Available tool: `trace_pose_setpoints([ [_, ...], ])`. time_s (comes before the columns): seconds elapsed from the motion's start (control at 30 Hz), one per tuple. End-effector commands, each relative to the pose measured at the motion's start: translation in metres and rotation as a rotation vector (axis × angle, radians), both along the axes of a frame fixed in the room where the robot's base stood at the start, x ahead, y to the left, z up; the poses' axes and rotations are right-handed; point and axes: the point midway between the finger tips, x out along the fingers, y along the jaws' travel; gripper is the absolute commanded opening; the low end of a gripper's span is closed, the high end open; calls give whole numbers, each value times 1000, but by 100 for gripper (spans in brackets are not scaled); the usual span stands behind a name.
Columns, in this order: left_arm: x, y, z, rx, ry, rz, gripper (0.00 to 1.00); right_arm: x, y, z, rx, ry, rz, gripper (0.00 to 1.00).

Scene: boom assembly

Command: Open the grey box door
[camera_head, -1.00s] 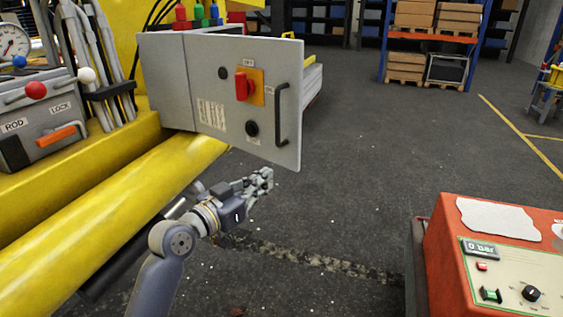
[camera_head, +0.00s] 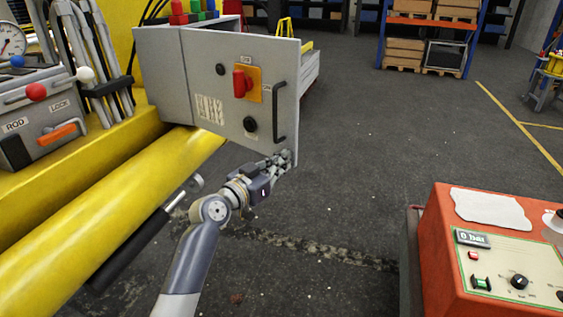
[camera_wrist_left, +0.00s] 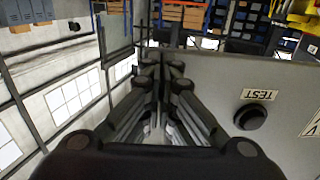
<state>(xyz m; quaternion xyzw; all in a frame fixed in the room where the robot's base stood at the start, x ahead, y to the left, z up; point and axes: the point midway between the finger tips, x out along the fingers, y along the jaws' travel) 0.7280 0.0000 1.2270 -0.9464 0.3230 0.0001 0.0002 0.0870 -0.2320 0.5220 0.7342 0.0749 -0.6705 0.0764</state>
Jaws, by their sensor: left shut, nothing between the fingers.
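The grey box (camera_head: 158,70) stands at the upper left beside the yellow boom. Its door (camera_head: 215,75) faces me, with a red switch on a yellow plate (camera_head: 246,85), black knobs and a black upright handle (camera_head: 279,112) near its right edge. In the left wrist view the closed fingers (camera_wrist_left: 161,66) lie beside the door panel (camera_wrist_left: 215,90), with the TEST knob to the right.
A yellow cylinder (camera_head: 100,215) runs below the box. A lever panel (camera_head: 40,115) is at the far left. An orange pressure unit (camera_head: 445,250) stands at the lower right. The floor (camera_head: 390,140) right of the door is clear.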

Motion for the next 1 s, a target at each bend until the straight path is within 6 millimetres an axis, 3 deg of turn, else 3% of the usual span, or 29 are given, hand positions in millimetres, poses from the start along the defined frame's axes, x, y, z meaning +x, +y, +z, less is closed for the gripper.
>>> trace_pose_setpoints([
  [0.17, 4, -3, -3, 0, 0, -1, 0, 0, -5, -6, -6, 0, 2, 77],
  [0.7, 62, -47, -4, -1, -1, -1, 0, 1, -6, -74, -7, -2, 2, 77],
  [1.0, 69, -51, 0, -1, 1, 0, 0, 1, -2, -77, -3, -2, 0, 77],
])
